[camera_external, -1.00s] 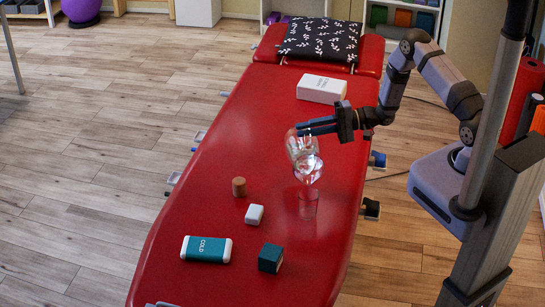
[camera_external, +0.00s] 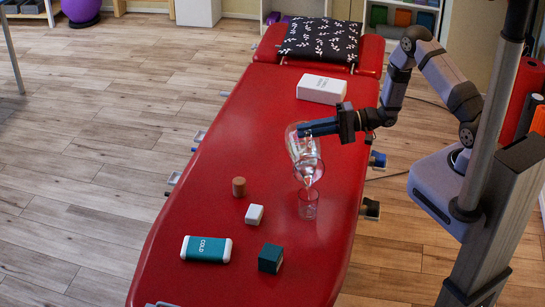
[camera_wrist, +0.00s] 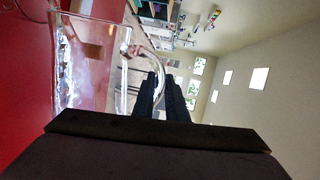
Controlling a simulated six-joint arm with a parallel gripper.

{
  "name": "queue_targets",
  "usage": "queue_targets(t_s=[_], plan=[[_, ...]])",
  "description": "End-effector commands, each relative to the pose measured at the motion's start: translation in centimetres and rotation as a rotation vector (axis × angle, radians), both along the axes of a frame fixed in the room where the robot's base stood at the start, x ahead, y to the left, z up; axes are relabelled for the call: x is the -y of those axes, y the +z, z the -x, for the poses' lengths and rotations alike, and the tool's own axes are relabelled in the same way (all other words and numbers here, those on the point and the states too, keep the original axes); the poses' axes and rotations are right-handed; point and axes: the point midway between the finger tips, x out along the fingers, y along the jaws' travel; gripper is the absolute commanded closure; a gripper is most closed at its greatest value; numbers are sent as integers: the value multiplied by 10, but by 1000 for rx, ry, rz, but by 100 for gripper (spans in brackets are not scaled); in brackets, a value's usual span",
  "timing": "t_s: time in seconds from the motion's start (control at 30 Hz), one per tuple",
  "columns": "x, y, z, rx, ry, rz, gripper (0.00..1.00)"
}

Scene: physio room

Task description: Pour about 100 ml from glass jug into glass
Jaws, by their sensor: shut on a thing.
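The glass jug (camera_external: 306,160) is clear, holds clear liquid and is tilted in the air over the red table (camera_external: 240,155). My gripper (camera_external: 318,127) is shut on the jug near its upper part. In the wrist view the jug (camera_wrist: 85,65) fills the upper left, and my gripper's fingers (camera_wrist: 165,95) close around its curved handle (camera_wrist: 150,62). The glass (camera_external: 308,208) stands upright on the table directly below the jug's lower end. A thin stream seems to run from the jug toward the glass. The level in the glass is too small to read.
A wooden cylinder (camera_external: 239,187), a small white block (camera_external: 254,215), a teal cold pack (camera_external: 206,249) and a dark teal cube (camera_external: 270,258) lie left of and in front of the glass. A white box (camera_external: 321,89) and a patterned pillow (camera_external: 320,43) are farther back.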

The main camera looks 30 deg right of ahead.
Motion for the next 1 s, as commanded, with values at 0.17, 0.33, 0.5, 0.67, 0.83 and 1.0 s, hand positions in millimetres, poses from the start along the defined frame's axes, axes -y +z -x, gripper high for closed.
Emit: queue_targets(t_s=[0.17,0.33,0.5,0.67,0.83,1.0], plan=[[0,4,-2,17,0,-1,100],[1,4,-6,17,-1,-1,100],[2,4,-8,16,0,0,100],[3,4,-10,16,0,0,100],[3,5,-11,21,0,2,100],[3,4,-12,19,0,1,100]])
